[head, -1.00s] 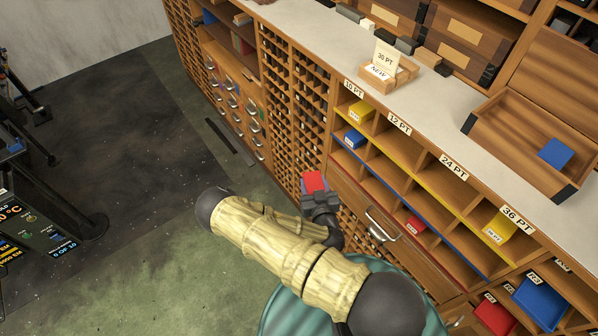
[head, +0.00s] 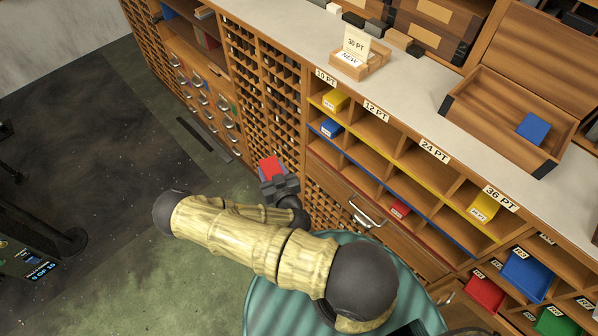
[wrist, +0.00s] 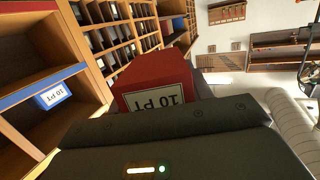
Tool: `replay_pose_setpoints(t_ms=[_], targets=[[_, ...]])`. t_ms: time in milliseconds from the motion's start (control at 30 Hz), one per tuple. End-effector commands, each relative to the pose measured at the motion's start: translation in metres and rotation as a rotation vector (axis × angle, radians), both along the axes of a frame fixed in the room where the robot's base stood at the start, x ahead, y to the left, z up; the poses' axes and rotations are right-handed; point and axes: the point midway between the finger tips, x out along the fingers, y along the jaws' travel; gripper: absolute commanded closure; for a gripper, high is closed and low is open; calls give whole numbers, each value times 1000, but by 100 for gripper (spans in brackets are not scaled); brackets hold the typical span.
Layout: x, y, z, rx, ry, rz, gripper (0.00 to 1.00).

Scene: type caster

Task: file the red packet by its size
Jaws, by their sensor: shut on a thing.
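My gripper (head: 277,184) is shut on the red packet (head: 271,167) and holds it in the air in front of the cabinet, left of the size shelf. In the wrist view the red packet (wrist: 155,85) carries an upside-down label reading 10 PT. The size shelf has columns labelled 10 PT (head: 326,77), 12 PT (head: 376,111), 24 PT (head: 434,150) and 36 PT (head: 500,198), with yellow, blue and red row edges. The 10 PT column holds a yellow packet (head: 335,101) on top and a blue packet (head: 329,127) below.
A small red packet (head: 399,209) lies low, seemingly under 24 PT; a yellow packet (head: 484,207) is under 36 PT. A card holder reading 30 PT NEW (head: 357,60) and an open drawer with a blue packet (head: 532,128) stand on the counter. A drawer handle (head: 366,215) sticks out below.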

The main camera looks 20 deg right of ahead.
Motion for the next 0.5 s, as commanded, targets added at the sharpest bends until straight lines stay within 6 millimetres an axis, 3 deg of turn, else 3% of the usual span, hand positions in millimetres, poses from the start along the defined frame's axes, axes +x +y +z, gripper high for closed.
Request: replay_pose_setpoints(t_ms=[500], targets=[[39, -28, -11, 8, -8, -316, 100]])
